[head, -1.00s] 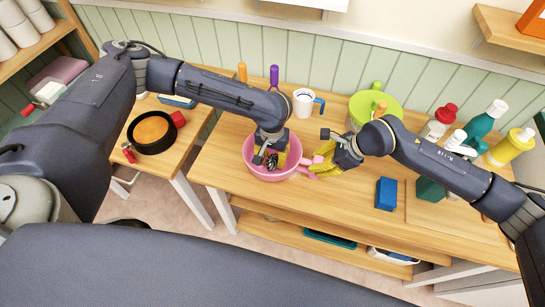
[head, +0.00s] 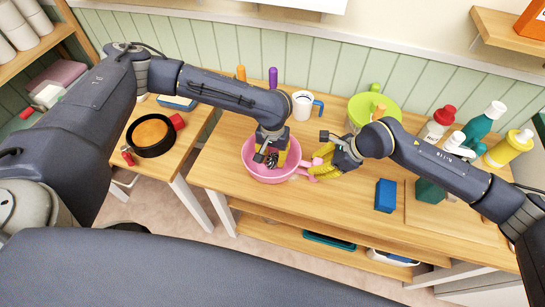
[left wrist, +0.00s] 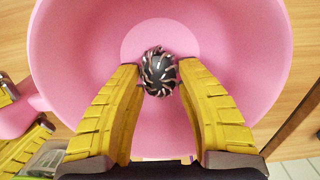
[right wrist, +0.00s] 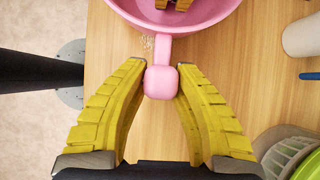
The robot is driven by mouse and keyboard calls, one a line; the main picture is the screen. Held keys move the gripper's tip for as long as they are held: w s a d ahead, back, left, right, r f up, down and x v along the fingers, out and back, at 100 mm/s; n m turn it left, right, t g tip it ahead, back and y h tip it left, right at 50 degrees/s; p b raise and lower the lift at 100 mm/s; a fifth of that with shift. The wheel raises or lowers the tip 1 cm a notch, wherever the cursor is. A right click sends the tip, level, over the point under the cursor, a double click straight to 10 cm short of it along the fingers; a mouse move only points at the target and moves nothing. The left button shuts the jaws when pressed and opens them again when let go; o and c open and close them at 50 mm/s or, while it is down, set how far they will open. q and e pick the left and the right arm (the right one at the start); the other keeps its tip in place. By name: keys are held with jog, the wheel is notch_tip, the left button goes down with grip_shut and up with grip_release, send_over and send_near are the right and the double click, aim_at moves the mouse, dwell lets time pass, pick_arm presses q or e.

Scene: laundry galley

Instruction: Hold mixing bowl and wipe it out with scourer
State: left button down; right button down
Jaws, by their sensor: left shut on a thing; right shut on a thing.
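The pink mixing bowl (head: 257,169) stands on the wooden worktop, its handle (right wrist: 161,80) pointing toward my right gripper. My right gripper (head: 322,166) is shut on that handle, with a yellow finger on either side in the right wrist view. My left gripper (head: 272,157) reaches down into the bowl from above. It is shut on the scourer (left wrist: 158,72), a dark round ball with pale curled strands, held between its fingertips inside the bowl. The bowl's inside (left wrist: 240,50) is pink; whether the scourer touches it I cannot tell.
A white mug (head: 302,104) with a blue handle and a green-lidded container (head: 375,108) stand behind. Bottles (head: 495,148) and a blue block (head: 386,195) are to the right. A black pan (head: 153,132) sits on the separate left table (head: 190,150).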

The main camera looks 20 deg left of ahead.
pick_arm(q)
jog(key=shift+r, duration=0.1)
dwell(0.3)
notch_tip(320, 180, up, 2)
pick_arm(e)
jog(key=shift+r, duration=0.1)
pick_arm(q)
notch_tip(320, 180, up, 10)
dwell(1.0)
dwell(1.6)
pick_arm(e)
jog(key=shift+c, duration=0.6)
grip_release()
dwell(0.3)
jog(key=v, duration=0.7)
jog(key=shift+d, duration=0.2)
dwell(0.5)
jog(key=shift+r, duration=0.25)
